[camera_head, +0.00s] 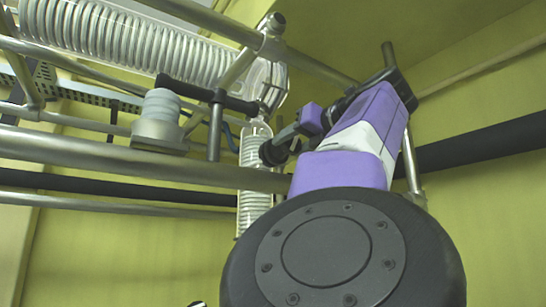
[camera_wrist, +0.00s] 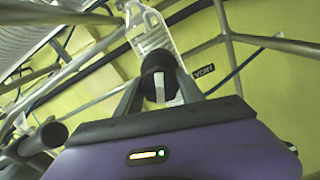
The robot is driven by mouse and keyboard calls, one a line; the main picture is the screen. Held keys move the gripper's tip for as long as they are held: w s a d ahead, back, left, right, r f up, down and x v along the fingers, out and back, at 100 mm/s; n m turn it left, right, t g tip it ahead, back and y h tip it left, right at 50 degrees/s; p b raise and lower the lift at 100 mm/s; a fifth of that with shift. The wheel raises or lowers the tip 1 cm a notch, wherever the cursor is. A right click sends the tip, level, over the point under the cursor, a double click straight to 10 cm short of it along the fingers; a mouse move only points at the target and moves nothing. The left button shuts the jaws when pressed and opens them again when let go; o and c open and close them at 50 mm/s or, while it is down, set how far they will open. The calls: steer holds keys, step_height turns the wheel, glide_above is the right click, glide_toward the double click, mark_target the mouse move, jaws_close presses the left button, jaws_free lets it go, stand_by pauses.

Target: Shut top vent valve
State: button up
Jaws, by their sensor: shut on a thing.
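The top vent valve shows in the wrist view as a dark round knob (camera_wrist: 158,62) with a pale bar across its lower face, in front of a clear glass piece. My gripper (camera_wrist: 160,88) has one finger on each side of the knob and is shut on it. In the head view, my gripper (camera_head: 288,143) reaches from the right to the dark knob (camera_head: 268,153) beside the upright glass coil column (camera_head: 256,160). The fingertips and the knob's far side are partly hidden, and the exact turn of the handle is hard to tell.
A large horizontal glass coil (camera_head: 130,40) and a grey capped fitting (camera_head: 160,112) are on the left. A black pipe (camera_head: 480,147) runs along the right wall.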

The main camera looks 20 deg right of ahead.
steer(key=shift+f+m, duration=0.2)
steer(key=shift+m, duration=2.1)
steer(key=o, duration=1.4)
steer(key=shift+r, duration=0.15)
steer(key=shift+s, duration=0.1)
